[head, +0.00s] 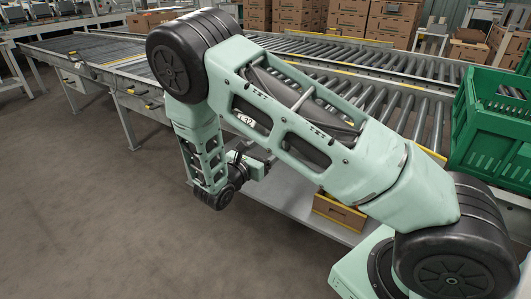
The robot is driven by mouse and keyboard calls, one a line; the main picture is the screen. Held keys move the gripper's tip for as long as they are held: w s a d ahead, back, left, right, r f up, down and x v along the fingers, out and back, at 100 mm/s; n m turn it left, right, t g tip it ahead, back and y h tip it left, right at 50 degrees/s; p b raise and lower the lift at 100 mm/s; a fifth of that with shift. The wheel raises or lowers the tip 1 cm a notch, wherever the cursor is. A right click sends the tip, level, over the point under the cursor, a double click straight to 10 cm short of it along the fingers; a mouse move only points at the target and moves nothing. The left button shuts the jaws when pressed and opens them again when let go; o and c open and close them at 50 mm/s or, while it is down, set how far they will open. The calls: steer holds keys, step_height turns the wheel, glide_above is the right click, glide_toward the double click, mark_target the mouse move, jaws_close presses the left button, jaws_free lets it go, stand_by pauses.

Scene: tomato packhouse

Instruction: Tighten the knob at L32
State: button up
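A small white label (245,119) reading something like "32" shows through a cutout in my arm; its first character is unclear. It seems to be on the near side of the roller conveyor (437,120). I cannot make out a knob; my arm covers much of that area. My gripper (262,167) is small and dark at the end of my folded arm, below the label in the picture, near the conveyor's side. Its fingers are too small and partly hidden to tell whether they are open or shut, or touching anything.
A green crate (490,145) stands on the right on the conveyor. A brown carton (338,212) sits on a low grey shelf under the conveyor. Stacked cartons (345,18) stand at the back. The floor (90,200) at left is clear.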

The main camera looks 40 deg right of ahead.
steer(key=shift+w+d, duration=0.15)
steer(key=shift+d, duration=0.3)
steer(key=c, duration=1)
steer(key=shift+o, duration=0.2)
